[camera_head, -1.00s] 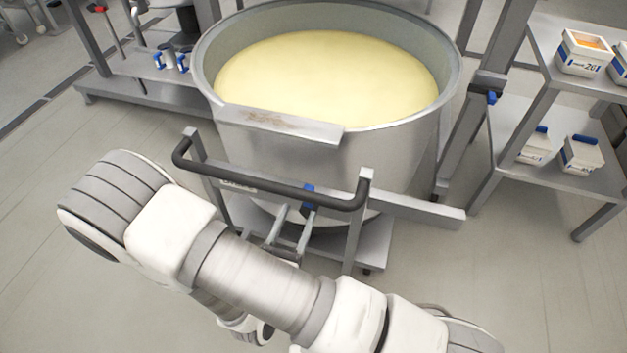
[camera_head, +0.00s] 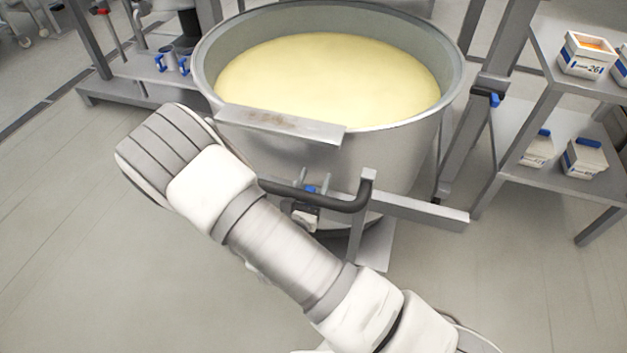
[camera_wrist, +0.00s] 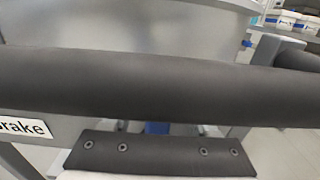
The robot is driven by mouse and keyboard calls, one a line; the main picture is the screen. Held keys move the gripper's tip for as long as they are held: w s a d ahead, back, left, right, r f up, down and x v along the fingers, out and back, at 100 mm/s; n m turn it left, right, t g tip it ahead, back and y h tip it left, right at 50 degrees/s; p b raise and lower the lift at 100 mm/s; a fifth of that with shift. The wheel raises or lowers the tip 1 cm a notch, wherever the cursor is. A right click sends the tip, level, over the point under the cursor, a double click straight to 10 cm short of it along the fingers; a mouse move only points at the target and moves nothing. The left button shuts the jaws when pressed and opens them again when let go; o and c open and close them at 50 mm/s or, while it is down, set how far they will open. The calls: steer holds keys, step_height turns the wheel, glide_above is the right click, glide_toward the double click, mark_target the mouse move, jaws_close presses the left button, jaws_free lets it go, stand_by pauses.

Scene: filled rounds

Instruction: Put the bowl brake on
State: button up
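The large steel bowl (camera_head: 392,165) of pale yellow dough stands in its wheeled frame. A black push handle (camera_head: 345,205) crosses its front; in the wrist view the handle (camera_wrist: 160,85) fills the width close to the camera. A label reading "brake" (camera_wrist: 25,127) is at left. Contact cannot be told.
A steel side plate (camera_head: 425,210) juts right from the bowl frame. A shelf (camera_head: 560,185) with several white cartons stands at right. A machine base (camera_head: 130,93) is at back left. The floor at left is clear.

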jaws_close()
stand_by(1.2)
